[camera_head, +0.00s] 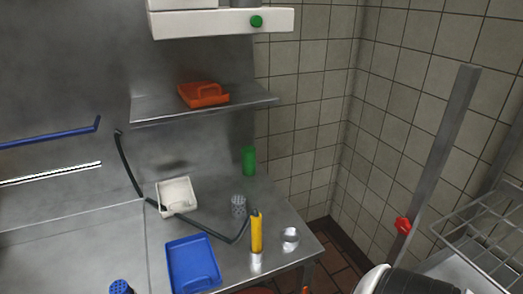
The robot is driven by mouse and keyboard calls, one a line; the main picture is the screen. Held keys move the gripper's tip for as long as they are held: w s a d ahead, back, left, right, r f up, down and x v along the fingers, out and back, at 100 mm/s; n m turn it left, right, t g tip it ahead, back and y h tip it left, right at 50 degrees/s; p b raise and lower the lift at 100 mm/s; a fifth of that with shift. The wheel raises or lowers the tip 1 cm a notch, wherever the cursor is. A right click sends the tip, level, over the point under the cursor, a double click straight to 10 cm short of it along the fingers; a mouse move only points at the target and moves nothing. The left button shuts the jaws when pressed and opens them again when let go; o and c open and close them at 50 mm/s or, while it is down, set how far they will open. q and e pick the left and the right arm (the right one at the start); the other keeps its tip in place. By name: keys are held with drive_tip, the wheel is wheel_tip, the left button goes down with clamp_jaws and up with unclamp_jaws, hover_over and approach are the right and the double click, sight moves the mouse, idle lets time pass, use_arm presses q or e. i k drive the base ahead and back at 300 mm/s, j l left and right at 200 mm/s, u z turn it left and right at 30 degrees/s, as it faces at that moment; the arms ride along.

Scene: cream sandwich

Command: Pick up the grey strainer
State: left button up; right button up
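A small grey perforated cylinder (239,206), which looks like the grey strainer, stands on the steel table (222,220). It is left of and a little behind the yellow upright handle (257,232). No gripper shows in the head view. A black and white rounded part at the bottom right edge may belong to my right arm, but no fingers show.
A blue tray (193,264), a white bin (177,195), a green cup (248,161) and a shiny round item (290,238) are on the table. A black hose (200,225) crosses it. An orange container (203,94) sits on the shelf (160,109) above.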

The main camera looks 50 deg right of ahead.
sight(239, 202)
drive_tip(key=k+j+z, duration=0.1)
drive_tip(key=z, duration=1.3)
drive_tip(key=i+j+z, duration=0.2)
drive_tip(key=j, duration=0.55)
drive_tip(key=j+z, duration=0.2)
drive_tip(key=j, duration=0.5)
drive_tip(key=k, duration=0.05)
